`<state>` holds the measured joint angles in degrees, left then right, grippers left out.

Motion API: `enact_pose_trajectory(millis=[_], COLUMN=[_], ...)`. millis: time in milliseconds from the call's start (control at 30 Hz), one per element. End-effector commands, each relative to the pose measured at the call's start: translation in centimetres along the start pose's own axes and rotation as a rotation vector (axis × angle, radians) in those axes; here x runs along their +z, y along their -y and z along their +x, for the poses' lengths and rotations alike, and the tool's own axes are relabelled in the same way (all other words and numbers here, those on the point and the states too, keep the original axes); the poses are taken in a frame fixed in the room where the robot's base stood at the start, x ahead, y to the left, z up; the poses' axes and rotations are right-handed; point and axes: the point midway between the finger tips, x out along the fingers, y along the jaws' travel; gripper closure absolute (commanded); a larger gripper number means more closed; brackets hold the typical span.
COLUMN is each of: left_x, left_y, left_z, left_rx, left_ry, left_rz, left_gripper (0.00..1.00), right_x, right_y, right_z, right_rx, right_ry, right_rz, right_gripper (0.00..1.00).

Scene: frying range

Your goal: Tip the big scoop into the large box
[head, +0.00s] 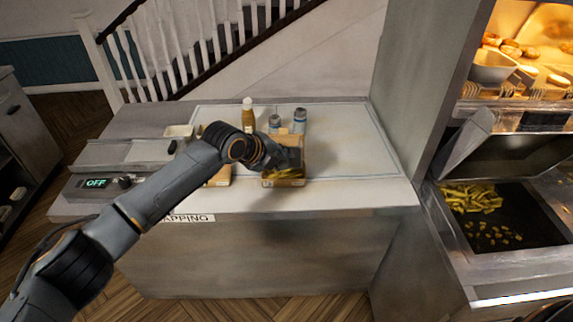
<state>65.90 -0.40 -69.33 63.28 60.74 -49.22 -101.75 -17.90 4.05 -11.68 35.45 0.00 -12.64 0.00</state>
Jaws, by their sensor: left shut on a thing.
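My left arm reaches in from the left, and my left gripper (286,160) is at the large box on the wrapping counter, over its opening. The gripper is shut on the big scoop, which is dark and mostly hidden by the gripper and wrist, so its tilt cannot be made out. The large box (285,183) is brown cardboard and stands open. Yellow fries show at its front edge. My right gripper is not in view.
A smaller brown box (219,180) stands left of the large box, partly behind my arm. Several bottles, one yellowish (248,117), stand behind. The counter (345,150) is clear to the right. A fry station (510,215) with loose fries is at the right.

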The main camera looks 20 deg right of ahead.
Motion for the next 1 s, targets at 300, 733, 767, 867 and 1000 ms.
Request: enact_pose_trajectory(millis=[300,733,767,867,1000], left_x=[-1.9,-3.6,-3.6,-3.9,-4.2], left_y=[-3.8,-6.6,-6.8,-7.2,-7.7], left_z=[1.9,3.1,3.1,3.4,3.4], left_rx=[-0.114,-0.237,-0.242,-0.260,-0.285], left_ry=[0.091,0.194,0.199,0.215,0.237], left_rz=[0.082,0.170,0.174,0.186,0.203], left_gripper=[1.00,1.00,1.00,1.00,1.00], right_x=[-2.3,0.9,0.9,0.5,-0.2], right_y=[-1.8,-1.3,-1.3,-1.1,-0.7], right_z=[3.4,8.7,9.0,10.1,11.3], right_rx=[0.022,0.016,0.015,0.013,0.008], right_ry=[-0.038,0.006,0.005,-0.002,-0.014], right_rz=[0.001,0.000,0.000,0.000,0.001], right_gripper=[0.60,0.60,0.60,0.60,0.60])
